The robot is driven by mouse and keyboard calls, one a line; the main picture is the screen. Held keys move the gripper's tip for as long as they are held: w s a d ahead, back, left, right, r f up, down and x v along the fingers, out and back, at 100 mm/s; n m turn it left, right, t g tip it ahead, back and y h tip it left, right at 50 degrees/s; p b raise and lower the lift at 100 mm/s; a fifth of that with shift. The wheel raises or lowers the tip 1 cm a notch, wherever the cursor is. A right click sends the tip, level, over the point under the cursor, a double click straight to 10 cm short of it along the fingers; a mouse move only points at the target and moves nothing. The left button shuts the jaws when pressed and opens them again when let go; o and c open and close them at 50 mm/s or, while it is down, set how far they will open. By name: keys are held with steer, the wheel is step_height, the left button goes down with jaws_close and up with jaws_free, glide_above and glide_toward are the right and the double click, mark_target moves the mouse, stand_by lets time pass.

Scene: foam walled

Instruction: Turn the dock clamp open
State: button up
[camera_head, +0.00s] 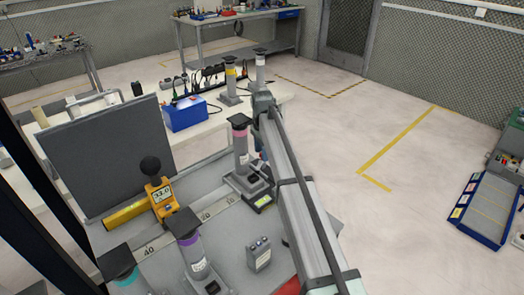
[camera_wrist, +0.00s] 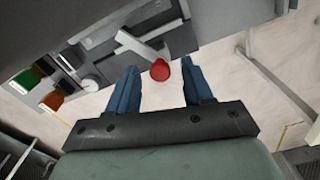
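In the wrist view, a light grey lever (camera_wrist: 136,43) with a round red knob (camera_wrist: 160,71) at its end sticks out from a dark grey fixture; this looks like the dock clamp. My gripper (camera_wrist: 161,66) is open, its two blue fingers apart with the red knob showing between them near the tips. I cannot tell whether the knob is inside the finger depth or just beyond; neither finger visibly touches it. In the head view, my arm (camera_head: 300,200) reaches over the bench's right side and hides most of the gripper; the clamp lever cannot be made out there.
A pink-banded post (camera_head: 240,150) stands close left of my arm. A dark panel (camera_head: 105,150) stands behind. Green (camera_wrist: 28,79) and orange (camera_wrist: 53,100) connectors show left in the wrist view.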

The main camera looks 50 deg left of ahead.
stand_by(0.3)
steer(key=m, duration=0.3)
step_height(320, 180, up, 14)
steer(key=w+d+f, duration=0.4)
steer(key=d+f, duration=0.4)
steer(key=f, duration=0.1)
steer(key=w+d+f+n, duration=0.1)
steer(key=w+d+f, duration=0.3)
steer(key=d+f, duration=0.4)
steer(key=w+d+f+g+h, duration=0.1)
steer(key=w+d+f, duration=0.2)
steer(key=d+f, duration=0.5)
step_height(320, 180, down, 4)
steer(key=shift+w+d+n, duration=0.3)
steer(key=shift+w, duration=0.1)
stand_by(0.4)
